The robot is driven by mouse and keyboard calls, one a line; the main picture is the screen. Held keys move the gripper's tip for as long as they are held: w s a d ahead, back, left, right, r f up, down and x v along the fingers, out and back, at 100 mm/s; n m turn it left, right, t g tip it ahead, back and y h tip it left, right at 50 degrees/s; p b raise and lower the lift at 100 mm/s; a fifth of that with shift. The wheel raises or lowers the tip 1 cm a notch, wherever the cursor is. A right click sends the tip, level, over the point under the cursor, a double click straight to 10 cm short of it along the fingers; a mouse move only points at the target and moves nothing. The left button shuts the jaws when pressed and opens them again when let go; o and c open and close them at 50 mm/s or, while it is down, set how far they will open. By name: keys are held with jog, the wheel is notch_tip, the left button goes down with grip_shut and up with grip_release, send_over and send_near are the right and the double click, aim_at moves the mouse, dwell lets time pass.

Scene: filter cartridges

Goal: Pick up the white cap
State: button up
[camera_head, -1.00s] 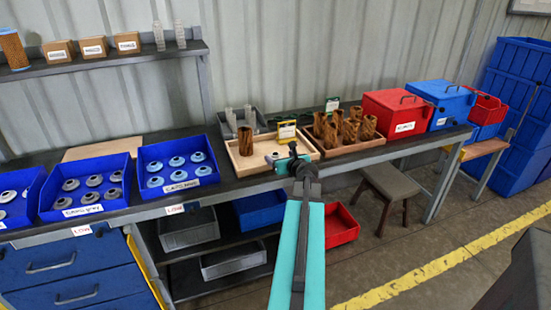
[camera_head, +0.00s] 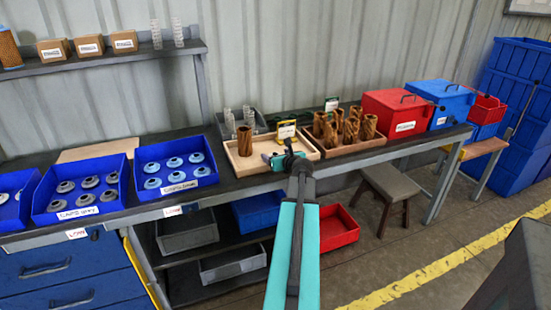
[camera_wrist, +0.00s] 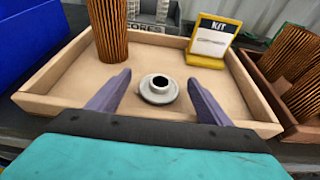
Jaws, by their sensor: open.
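The white cap (camera_wrist: 158,89) is a small flanged disc with a raised collar and a dark centre hole. It lies flat on the floor of a light wooden tray (camera_wrist: 58,105). My gripper (camera_wrist: 156,88) is open in the wrist view, with one finger on each side of the cap and neither touching it. In the head view my gripper (camera_head: 287,152) is over the front of the tray (camera_head: 262,173) and hides the cap, at least in large part.
A brown pleated cartridge (camera_wrist: 107,30) stands at the tray's back left. A yellow KIT card stand (camera_wrist: 211,40) is at its back right. Another wooden tray (camera_head: 352,150) with several cartridges adjoins on the right. Blue bins of caps (camera_head: 176,189) stand to the left.

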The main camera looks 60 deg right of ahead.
jog(key=c, duration=1.1)
jog(key=shift+r, duration=1.65)
jog(key=s+a, duration=0.1)
jog(key=a, duration=0.1)
jog(key=s+a+b, duration=0.1)
jog(key=a, duration=0.1)
jog(key=s+a+b, duration=0.1)
jog(key=a, duration=0.1)
jog(key=shift+s+a+r, duration=0.3)
jog(key=shift+s+a, duration=0.1)
jog(key=b, duration=0.7)
jog(key=shift+a+r+b, duration=0.1)
jog(key=shift+a+b, duration=0.05)
jog(key=shift+b, duration=0.15)
jog(key=b, duration=0.5)
jog(key=shift+s+a+b, duration=0.15)
jog(key=shift+a+b, duration=0.2)
jog(key=shift+b, duration=0.05)
